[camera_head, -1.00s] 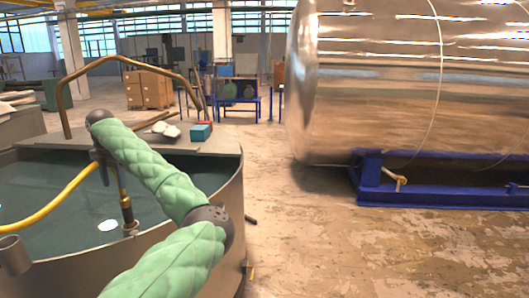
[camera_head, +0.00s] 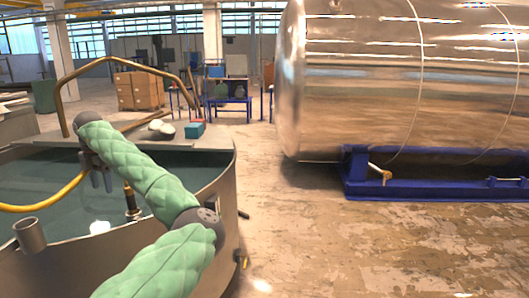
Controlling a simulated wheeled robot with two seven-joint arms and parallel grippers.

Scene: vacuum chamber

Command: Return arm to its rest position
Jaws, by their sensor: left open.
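My left arm, in a green quilted sleeve, reaches in from the bottom of the head view over the round grey tank. My left gripper (camera_head: 98,178) hangs fingers-down over the dark water at the tank's left part. It is open, and I see nothing between its fingers. My right arm and gripper are not in view.
The tank's rim (camera_head: 229,165) runs close beside my forearm. A bent brown pipe (camera_head: 120,60) arches over its far side; a yellow hose (camera_head: 48,200) is at left. A large metal cylinder (camera_head: 370,80) rests on a blue frame (camera_head: 440,185). Floor between is clear.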

